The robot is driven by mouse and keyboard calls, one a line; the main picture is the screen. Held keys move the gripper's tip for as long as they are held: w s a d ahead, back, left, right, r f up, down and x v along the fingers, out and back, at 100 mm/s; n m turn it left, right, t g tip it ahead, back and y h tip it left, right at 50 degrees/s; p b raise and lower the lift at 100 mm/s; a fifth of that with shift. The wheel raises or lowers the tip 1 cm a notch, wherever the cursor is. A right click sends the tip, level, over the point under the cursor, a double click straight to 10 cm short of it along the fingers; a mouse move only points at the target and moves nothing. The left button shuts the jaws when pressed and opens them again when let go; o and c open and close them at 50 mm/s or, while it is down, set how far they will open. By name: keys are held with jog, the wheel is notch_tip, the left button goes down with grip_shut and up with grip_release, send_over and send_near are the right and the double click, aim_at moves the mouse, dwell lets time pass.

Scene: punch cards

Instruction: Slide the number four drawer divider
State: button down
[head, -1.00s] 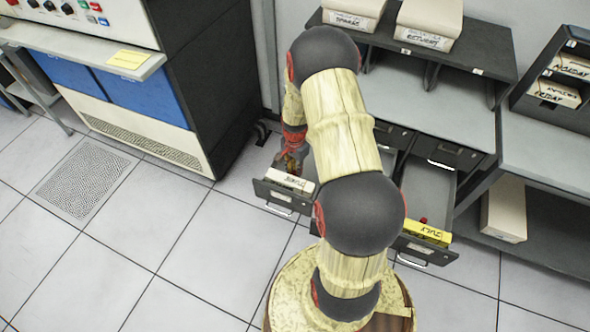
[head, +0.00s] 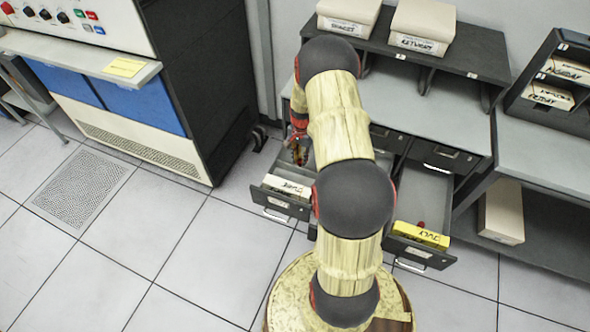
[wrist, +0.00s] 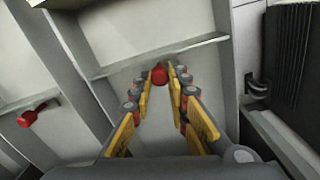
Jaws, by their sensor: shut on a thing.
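The divider (wrist: 165,56) is a thin grey plate across an open drawer, with a red knob (wrist: 159,75) on it. My gripper (wrist: 163,74), with yellow pads, is closed around this knob in the wrist view. In the head view my gripper (head: 299,152) is low over the left open drawer (head: 283,205), behind a white card box (head: 287,187) near the drawer front. The divider itself is hard to make out there. I cannot read a number four on any drawer.
The right open drawer (head: 422,253) holds a yellow box marked JULY (head: 420,234) and another red knob (head: 420,225), which also shows in the wrist view (wrist: 36,112). The desk top (head: 445,118) is above the drawers. A tall black cabinet (head: 205,80) stands left; floor between is clear.

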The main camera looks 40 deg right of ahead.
jog(key=shift+w+d, duration=0.3)
jog(key=shift+d, duration=0.3)
jog(key=shift+w+d, duration=0.25)
jog(key=shift+d, duration=0.35)
jog(key=c, duration=1.7)
grip_release()
jog(key=shift+r, duration=0.1)
notch_tip(320, 180, up, 12)
jog(key=shift+f, duration=0.1)
